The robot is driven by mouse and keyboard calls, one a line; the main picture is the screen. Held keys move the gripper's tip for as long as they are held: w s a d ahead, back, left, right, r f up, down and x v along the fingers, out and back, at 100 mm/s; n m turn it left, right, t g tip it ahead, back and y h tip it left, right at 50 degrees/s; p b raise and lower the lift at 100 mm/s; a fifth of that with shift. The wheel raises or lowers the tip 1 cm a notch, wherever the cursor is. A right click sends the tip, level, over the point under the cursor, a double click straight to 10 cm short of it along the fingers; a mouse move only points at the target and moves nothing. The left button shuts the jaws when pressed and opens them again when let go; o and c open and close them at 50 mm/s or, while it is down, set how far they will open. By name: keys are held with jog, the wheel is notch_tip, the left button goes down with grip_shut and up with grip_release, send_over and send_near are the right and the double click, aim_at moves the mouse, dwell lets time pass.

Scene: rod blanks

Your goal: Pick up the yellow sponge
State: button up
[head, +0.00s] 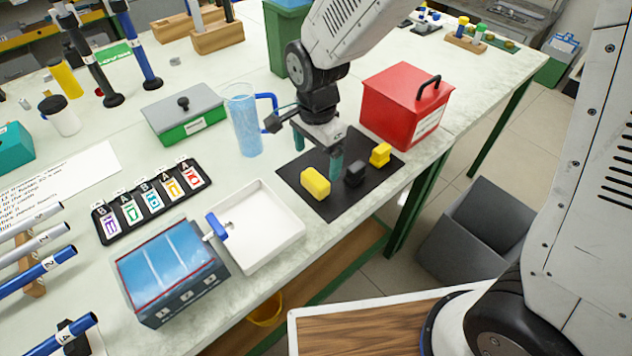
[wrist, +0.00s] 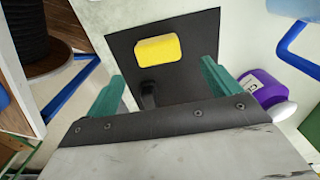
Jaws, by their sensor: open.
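A rounded yellow block (head: 315,182), which looks like the sponge, lies on the black mat (head: 331,208) near its left corner. It also shows in the wrist view (wrist: 158,50), beyond my fingertips. A second, smaller yellow piece (head: 380,154) lies on the mat's right part; I cannot see it in the wrist view. A small black object (head: 355,173) lies between the two; the wrist view shows it partly (wrist: 149,95). My gripper (head: 317,153) is open and empty above the mat, its teal fingers (wrist: 163,82) apart and not around the yellow block.
A red box (head: 405,105) with a black handle stands right of the mat. A white tray (head: 262,235) and a blue-handled jug (head: 243,120) stand left. The wrist view shows a purple bottle (wrist: 262,88) near the right finger. The table edge is close to the mat.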

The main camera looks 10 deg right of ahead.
aim_at(315, 177)
notch_tip(315, 177, down, 8)
jog(key=shift+s+a+r, duration=0.15)
jog(key=shift+r, duration=0.05)
jog(key=c, duration=1.1)
